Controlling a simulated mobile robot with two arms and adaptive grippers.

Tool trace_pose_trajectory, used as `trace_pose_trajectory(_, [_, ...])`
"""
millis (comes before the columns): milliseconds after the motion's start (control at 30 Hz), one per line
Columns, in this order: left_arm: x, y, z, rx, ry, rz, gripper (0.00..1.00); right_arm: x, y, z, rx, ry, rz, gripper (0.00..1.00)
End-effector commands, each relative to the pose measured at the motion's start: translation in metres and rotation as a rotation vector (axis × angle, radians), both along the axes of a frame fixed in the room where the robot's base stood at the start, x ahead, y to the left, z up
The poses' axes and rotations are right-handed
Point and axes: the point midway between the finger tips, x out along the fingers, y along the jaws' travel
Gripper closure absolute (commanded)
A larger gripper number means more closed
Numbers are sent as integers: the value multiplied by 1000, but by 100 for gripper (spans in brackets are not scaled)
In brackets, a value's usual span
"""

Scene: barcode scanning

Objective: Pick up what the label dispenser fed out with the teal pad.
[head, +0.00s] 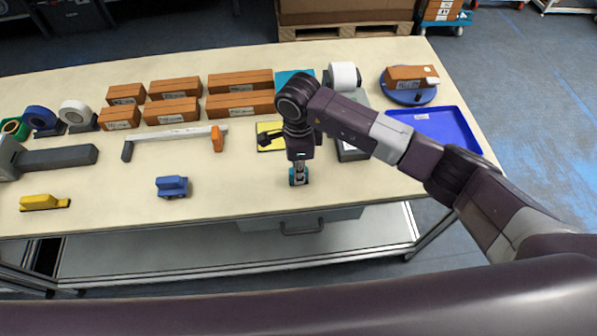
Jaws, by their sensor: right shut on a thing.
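My right gripper (299,176) points down over the front middle of the table. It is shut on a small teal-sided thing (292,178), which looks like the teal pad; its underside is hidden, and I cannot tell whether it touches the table. The label dispenser, a grey unit with a white roll (344,76), stands behind and to the right of the gripper. My right arm crosses in front of its middle. Its grey front end (352,152) shows below the arm, but I cannot make out a fed-out label. My left gripper is not in view.
A yellow mat (264,128) with a dark tool lies just behind the gripper, and a teal sheet (284,76) farther back. Brown boxes (172,111) line the back left. A blue tray (455,128) lies right.

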Motion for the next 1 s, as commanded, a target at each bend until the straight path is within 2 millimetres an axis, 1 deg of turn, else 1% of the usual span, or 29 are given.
trace_pose_trajectory(167, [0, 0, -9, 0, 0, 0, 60, 2, 0, 21, 0, -6, 2, 100])
trace_pose_trajectory(267, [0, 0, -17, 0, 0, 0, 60, 3, 0, 42, 1, -8, 2, 100])
trace_pose_trajectory(367, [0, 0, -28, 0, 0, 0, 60, 3, 0, 70, 1, -11, 2, 100])
trace_pose_trajectory(500, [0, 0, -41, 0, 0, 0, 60, 2, 0, 112, 0, -10, 2, 100])
trace_pose_trajectory(600, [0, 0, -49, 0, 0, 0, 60, 1, 0, 140, 0, -8, 2, 100])
trace_pose_trajectory(700, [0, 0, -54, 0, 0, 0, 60, 1, 0, 163, 0, -6, 2, 100])
trace_pose_trajectory(800, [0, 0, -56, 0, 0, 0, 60, 1, 0, 179, -1, -4, 0, 100])
trace_pose_trajectory(900, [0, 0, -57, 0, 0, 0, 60, 0, 0, 188, -1, -2, 1, 100])
trace_pose_trajectory(1000, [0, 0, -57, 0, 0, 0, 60, 0, 0, 193, -1, -1, 1, 100])
